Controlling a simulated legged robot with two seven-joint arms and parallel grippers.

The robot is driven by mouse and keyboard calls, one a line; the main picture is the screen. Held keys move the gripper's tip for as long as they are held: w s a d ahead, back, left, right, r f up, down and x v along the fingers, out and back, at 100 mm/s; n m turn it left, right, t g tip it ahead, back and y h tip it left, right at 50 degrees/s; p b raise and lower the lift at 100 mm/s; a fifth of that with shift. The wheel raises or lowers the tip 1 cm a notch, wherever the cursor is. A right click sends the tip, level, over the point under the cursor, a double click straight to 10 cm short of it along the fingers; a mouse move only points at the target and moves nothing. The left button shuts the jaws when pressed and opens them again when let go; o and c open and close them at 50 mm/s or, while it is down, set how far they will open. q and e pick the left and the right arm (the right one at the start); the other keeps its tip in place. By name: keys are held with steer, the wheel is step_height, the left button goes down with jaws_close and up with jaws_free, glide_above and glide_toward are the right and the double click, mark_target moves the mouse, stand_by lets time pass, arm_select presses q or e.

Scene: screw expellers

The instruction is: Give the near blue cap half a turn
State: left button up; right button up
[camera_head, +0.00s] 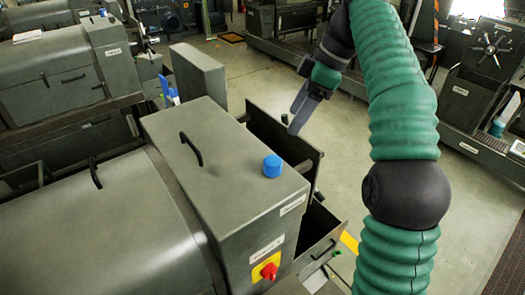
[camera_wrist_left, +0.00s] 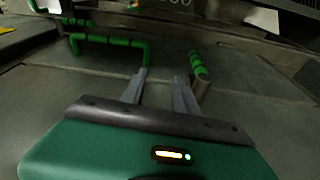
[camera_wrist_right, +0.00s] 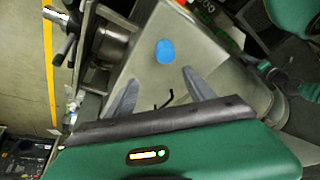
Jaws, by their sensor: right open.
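The blue cap (camera_head: 272,166) stands upright on the flat top of the grey machine box, near its right edge. It also shows in the right wrist view (camera_wrist_right: 166,51), ahead of the fingertips. My right gripper (camera_head: 293,128) is beyond the cap and a little to its right in the head view, apart from it. Its fingers are spread and empty in the right wrist view (camera_wrist_right: 160,75). My left gripper shows only in its own wrist view (camera_wrist_left: 161,75). Its fingers are apart with nothing between them.
The grey box (camera_head: 225,165) carries a black handle (camera_head: 191,149) left of the cap and a red knob (camera_head: 268,271) on its front. Open bins (camera_head: 285,140) adjoin its right side. Green-handled bars (camera_wrist_left: 110,42) are ahead of my left gripper. Open floor lies right.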

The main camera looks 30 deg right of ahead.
mark_target(275, 160)
steer(key=x, duration=0.5)
steer(key=p+x, duration=0.1)
steer(key=x, duration=0.8)
steer(key=shift+s+a+f, duration=0.15)
steer(key=shift+a+f, duration=0.05)
steer(key=shift+a, duration=0.2)
steer(key=shift+f, duration=0.2)
steer(key=shift+s+d+r, duration=0.1)
steer(key=shift+s+d, duration=0.05)
steer(key=shift+s, duration=0.35)
steer(key=shift+s+r, duration=0.1)
steer(key=shift+s, duration=0.15)
steer(key=shift+c, duration=0.5)
steer(key=shift+s, duration=0.1)
steer(key=shift+c, duration=1.2)
steer(key=shift+w, duration=0.25)
steer(key=c, duration=1)
arm_select(q)
steer(key=shift+s+a+r, duration=0.1)
steer(key=shift+s+r, duration=0.25)
steer(key=shift+s, duration=0.25)
steer(key=shift+s+r, duration=0.3)
steer(key=shift+s, duration=0.25)
steer(key=shift+f, duration=0.1)
